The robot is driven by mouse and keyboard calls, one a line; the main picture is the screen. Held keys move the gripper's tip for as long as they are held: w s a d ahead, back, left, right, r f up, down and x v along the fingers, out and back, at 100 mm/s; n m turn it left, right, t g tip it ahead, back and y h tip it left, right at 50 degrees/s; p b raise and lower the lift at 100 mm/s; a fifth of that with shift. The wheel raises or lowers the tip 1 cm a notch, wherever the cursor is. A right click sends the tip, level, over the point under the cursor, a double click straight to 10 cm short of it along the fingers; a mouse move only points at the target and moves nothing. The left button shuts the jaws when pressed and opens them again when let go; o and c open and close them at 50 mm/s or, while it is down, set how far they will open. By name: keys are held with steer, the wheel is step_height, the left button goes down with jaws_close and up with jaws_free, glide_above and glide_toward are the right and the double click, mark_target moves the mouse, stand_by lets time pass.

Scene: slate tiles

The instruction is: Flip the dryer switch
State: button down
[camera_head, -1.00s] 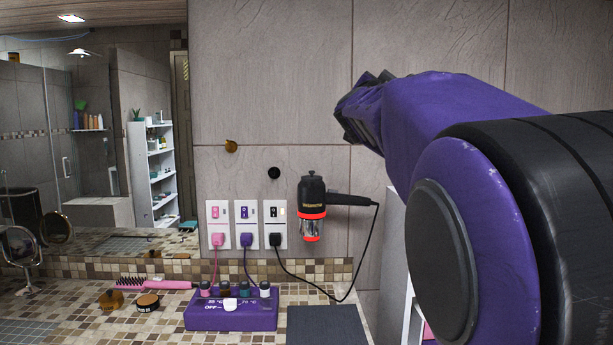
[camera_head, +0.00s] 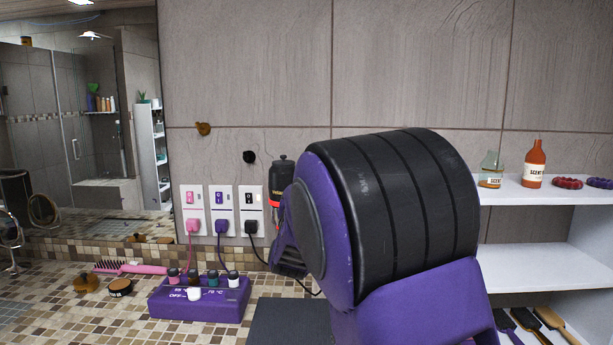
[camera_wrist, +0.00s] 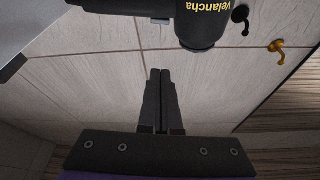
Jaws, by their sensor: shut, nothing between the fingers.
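The black dryer (camera_head: 282,172) with a red band hangs on the tiled wall, its lower part and handle hidden behind my arm. In the wrist view the dryer (camera_wrist: 201,28) shows upside down at the top. Left of it, three white wall plates carry a pink switch (camera_head: 190,197), a purple switch (camera_head: 221,198) and a black switch (camera_head: 249,197), each above a plug. The black plug (camera_head: 251,227) has a black cord running behind my arm. My gripper (camera_wrist: 160,73) is shut and empty, apart from the dryer in the wrist view.
A purple box (camera_head: 200,299) with small bottles, a pink brush (camera_head: 130,268) and round items stand on the tiled counter. A dark mat (camera_head: 280,325) lies at its right. White shelves (camera_head: 530,265) with bottles and brushes stand at right. Wall hooks (camera_head: 249,157) sit above the plates.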

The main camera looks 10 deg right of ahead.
steer(key=shift+a+f, duration=0.15)
steer(key=w+d+p, duration=0.1)
steer(key=w, duration=0.8)
steer(key=shift+d+f+p, duration=0.3)
steer(key=shift+d+f, duration=0.05)
steer(key=shift+d, duration=0.05)
steer(key=shift+w, duration=0.1)
